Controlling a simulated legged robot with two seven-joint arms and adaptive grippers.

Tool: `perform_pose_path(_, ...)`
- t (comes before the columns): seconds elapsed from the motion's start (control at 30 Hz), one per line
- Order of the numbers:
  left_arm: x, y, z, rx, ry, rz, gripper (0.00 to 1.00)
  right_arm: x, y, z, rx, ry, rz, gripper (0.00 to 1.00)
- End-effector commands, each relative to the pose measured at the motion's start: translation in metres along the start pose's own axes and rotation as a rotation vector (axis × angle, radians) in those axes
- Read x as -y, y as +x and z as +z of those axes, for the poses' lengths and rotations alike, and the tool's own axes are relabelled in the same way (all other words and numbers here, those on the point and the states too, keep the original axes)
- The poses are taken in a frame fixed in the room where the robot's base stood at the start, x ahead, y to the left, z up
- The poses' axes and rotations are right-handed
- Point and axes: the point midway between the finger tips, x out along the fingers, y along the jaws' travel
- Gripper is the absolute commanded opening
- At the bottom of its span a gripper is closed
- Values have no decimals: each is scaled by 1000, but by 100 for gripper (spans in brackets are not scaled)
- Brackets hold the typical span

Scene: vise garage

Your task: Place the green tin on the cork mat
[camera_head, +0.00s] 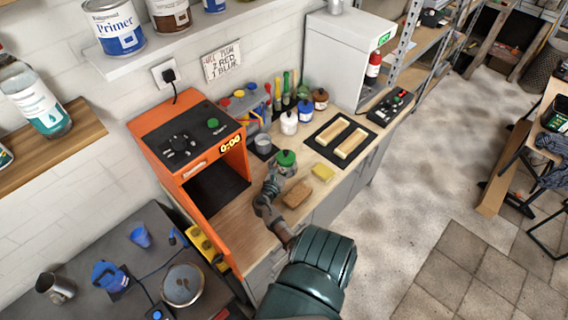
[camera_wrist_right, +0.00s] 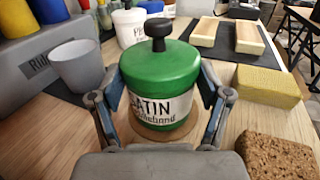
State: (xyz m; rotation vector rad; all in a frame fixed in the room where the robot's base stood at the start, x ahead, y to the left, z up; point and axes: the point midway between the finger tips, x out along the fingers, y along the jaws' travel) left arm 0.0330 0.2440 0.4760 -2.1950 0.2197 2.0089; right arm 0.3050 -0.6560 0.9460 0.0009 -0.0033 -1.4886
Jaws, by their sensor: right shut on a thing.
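The green tin (camera_head: 286,158) with a black knob stands upright at the front part of the wooden worktop. In the right wrist view the green tin (camera_wrist_right: 158,72) carries a white label with dark lettering. My right gripper (camera_head: 279,172) is shut on the tin, with one finger (camera_wrist_right: 112,95) and the other (camera_wrist_right: 208,90) against its sides. A round tan mat, which looks like the cork mat (camera_wrist_right: 137,129), shows directly under the tin, mostly hidden by it. I cannot tell whether the tin touches it. My left gripper is not in view.
A grey cup (camera_head: 263,142) stands behind the tin. A yellow sponge (camera_head: 322,172) and a brown block (camera_head: 297,194) lie close to the right. White pot (camera_head: 289,123) and black tray (camera_head: 318,143) are behind. The orange oven (camera_head: 163,128) is at left.

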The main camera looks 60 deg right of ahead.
Motion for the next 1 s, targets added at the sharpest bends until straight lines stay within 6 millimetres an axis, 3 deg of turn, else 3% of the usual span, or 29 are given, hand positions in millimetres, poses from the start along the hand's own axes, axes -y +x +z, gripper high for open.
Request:
perform_pose_path(0.2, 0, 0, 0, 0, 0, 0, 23, 0, 1, 0, 3, 1, 0, 19)
perform_pose_path(0.23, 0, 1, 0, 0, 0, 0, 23, 0, 1, -1, 0, 0, 0, 79)
perform_pose_path(0.3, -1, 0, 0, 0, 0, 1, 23, 0, 1, -1, 0, 0, 0, 97)
perform_pose_path(0.33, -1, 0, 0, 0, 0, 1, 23, 0, 1, -1, 0, 0, 0, 100)
perform_pose_path(0.73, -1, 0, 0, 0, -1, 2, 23, 0, -3, 0, -1, 0, 1, 100)
perform_pose_path(0.87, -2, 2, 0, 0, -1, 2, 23, 0, -23, -1, -1, 0, 2, 100)
perform_pose_path(1.0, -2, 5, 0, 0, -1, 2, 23, 0, -55, -1, -2, 1, 2, 100)
